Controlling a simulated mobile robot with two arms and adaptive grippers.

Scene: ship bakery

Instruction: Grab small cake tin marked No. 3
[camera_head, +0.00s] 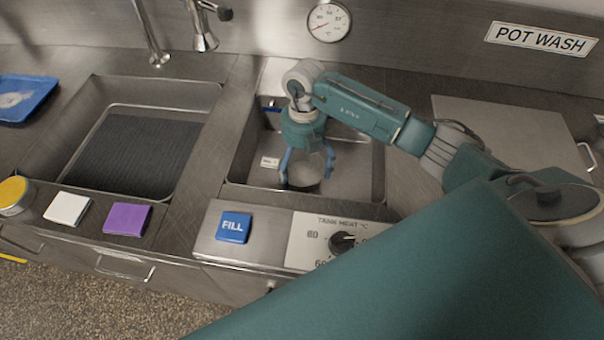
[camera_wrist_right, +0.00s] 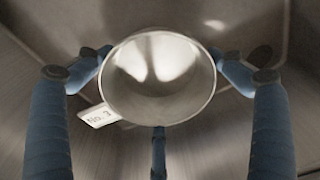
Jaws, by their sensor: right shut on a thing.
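The small cake tin (camera_wrist_right: 160,75) is a round, shiny metal tin, with a white tag (camera_wrist_right: 98,114) reading "No. 3" at its lower left in the right wrist view. My right gripper (camera_wrist_right: 162,80) is shut on the tin, its blue fingers around the sides. In the head view, my right gripper (camera_head: 306,172) reaches down into the right sink basin, and the tin (camera_head: 304,172) shows partly between its fingers. The tin's underside is hidden. My left gripper is not in view.
The right sink basin (camera_head: 355,172) has walls close around the gripper. A blue FILL button (camera_head: 234,227) and a heat dial (camera_head: 342,243) sit at the front. A left basin (camera_head: 135,150), a blue tray (camera_head: 22,98) and a yellow-lidded jar (camera_head: 14,195) are at left.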

